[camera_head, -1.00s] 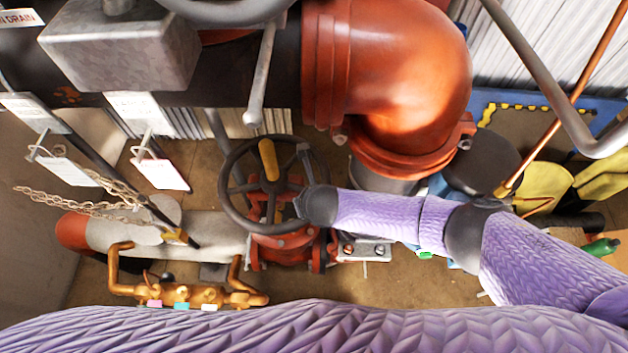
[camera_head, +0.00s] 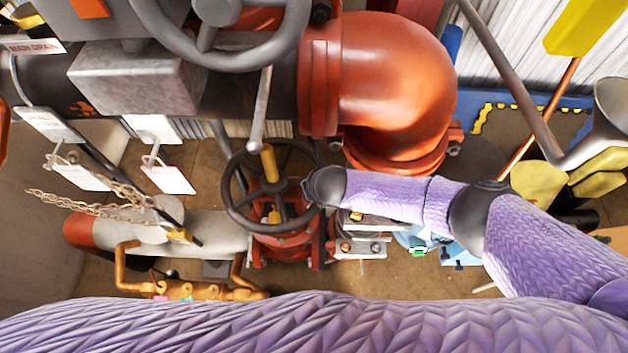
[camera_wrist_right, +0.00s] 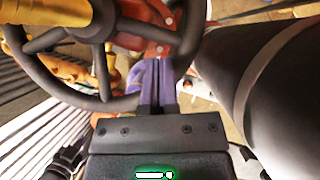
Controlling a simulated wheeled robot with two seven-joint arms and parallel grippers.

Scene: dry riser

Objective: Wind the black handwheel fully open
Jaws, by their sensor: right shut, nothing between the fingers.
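The black handwheel (camera_head: 273,190) is a round spoked wheel above a red valve body (camera_head: 285,243), left of my right forearm. A yellow bar (camera_head: 268,162) stands at its far side. In the right wrist view the wheel's spokes and hub (camera_wrist_right: 97,22) fill the upper left. My right gripper (camera_wrist_right: 157,64) is shut and empty, its slim fingers overlapping the rim's near right part. I cannot tell whether they touch it. In the head view my right wrist's dark end covers the wheel's right edge and hides the fingers. My left gripper is not in view.
A larger grey handwheel (camera_head: 212,38) and a grey rod (camera_head: 262,112) hang above the black wheel. A big red pipe elbow (camera_head: 392,93) stands behind my right forearm. Chains (camera_head: 95,205) and tags lie left. Brass pipework (camera_head: 190,288) is near left.

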